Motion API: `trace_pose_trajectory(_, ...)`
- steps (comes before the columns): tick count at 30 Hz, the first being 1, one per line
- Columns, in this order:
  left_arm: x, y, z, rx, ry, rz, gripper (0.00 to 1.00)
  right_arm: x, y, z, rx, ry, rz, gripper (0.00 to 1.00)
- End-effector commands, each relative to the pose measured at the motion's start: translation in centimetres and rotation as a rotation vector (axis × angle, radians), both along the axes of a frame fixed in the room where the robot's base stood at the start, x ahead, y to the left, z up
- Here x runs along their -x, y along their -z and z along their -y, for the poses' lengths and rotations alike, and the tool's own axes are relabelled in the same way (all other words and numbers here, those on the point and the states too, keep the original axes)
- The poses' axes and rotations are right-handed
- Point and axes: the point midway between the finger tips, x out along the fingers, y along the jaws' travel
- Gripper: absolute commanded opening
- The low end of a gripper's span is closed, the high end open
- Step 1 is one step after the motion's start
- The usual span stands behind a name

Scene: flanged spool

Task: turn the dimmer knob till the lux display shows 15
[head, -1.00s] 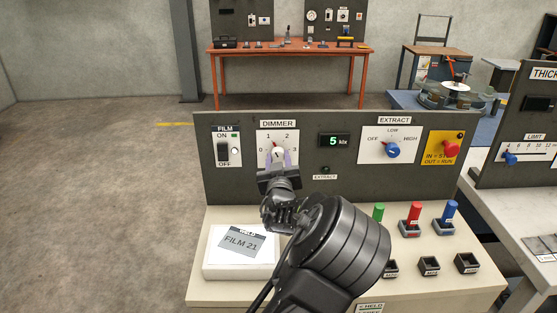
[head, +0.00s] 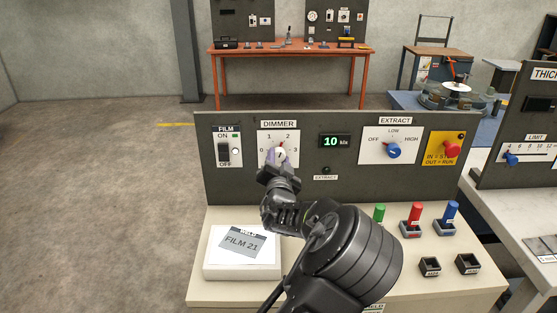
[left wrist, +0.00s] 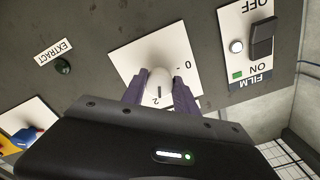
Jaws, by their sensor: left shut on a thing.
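The white dimmer knob (head: 278,154) sits on a white plate marked 0 to 3 under the DIMMER label. My left gripper (head: 277,160) is shut on the knob, one purple finger on each side. In the left wrist view the knob (left wrist: 158,84) stands between the fingertips of the gripper (left wrist: 160,92). A dark mark on it lies near the 2. The lux display (head: 335,141) right of the dimmer reads 10 klx in green digits. My right gripper is in neither view.
Left of the dimmer is the FILM switch (head: 223,151). To the right are the blue EXTRACT knob (head: 393,150) and a red button (head: 451,150) on yellow. A FILM 21 pad (head: 241,245) and coloured pegs in holders (head: 415,216) are on the desk below.

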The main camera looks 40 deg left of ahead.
Motion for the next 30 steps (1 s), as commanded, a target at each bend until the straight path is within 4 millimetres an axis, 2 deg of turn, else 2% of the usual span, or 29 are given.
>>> trace_pose_trajectory(9,0.01,-0.01,0.00,-0.114,0.001,-0.088,0.00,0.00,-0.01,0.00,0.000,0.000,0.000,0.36)
trace_pose_trajectory(24,0.02,0.01,-0.01,-0.133,0.001,-0.102,0.00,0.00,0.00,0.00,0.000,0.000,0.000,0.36)
trace_pose_trajectory(25,0.02,0.01,-0.01,-0.133,0.001,-0.102,0.37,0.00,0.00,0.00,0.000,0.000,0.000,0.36)
trace_pose_trajectory(30,0.02,0.00,-0.02,-0.132,0.001,-0.101,0.51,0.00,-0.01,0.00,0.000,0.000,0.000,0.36)
